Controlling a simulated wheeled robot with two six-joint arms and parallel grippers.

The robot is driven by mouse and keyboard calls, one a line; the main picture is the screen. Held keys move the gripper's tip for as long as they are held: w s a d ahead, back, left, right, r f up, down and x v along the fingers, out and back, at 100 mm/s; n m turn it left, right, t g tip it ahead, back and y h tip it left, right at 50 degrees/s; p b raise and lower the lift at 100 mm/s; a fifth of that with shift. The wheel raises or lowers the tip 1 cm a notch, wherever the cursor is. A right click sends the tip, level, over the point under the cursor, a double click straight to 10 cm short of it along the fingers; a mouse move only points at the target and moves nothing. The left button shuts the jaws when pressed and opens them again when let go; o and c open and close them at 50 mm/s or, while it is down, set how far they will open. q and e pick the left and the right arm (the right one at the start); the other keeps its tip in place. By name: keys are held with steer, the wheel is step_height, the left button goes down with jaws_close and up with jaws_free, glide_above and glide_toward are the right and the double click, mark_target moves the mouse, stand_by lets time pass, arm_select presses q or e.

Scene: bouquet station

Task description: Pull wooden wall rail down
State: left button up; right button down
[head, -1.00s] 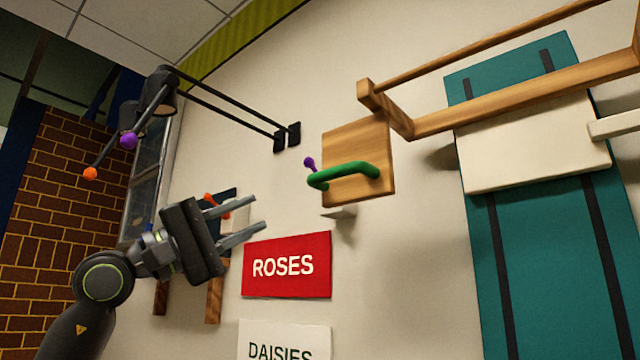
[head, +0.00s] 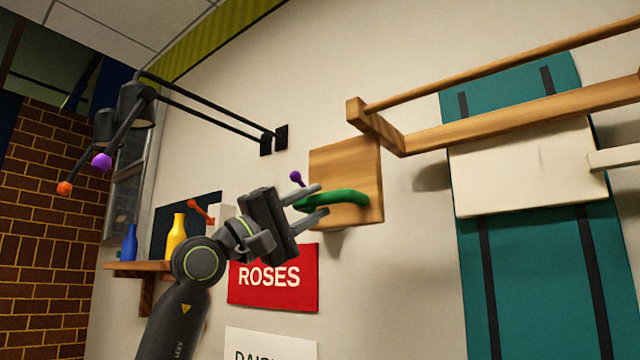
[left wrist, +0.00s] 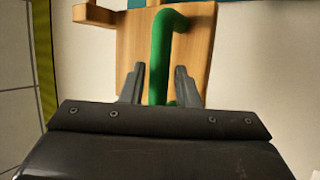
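The wooden wall rail (head: 530,109) runs along the wall at the upper right, with a thinner bar above it. A square wooden board (head: 355,165) hangs at its left end and carries a green handle (head: 345,197). My left gripper (head: 321,199) is open, with one finger above and one below the handle's left part. In the left wrist view the green handle (left wrist: 160,60) stands between the two fingertips (left wrist: 158,88), with a gap visible to at least the right finger. My right gripper is not in view.
A red ROSES sign (head: 273,283) is on the wall below the board. A shelf (head: 140,268) with a yellow bottle (head: 176,238) and a blue bottle (head: 130,243) is at the left. A black wall bracket (head: 215,108) with coloured knobs juts out above.

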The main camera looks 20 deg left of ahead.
arm_select(q)
steer(key=shift+p+x, duration=0.35)
steer(key=shift+x, duration=0.75)
steer(key=shift+a, duration=0.1)
jaws_close()
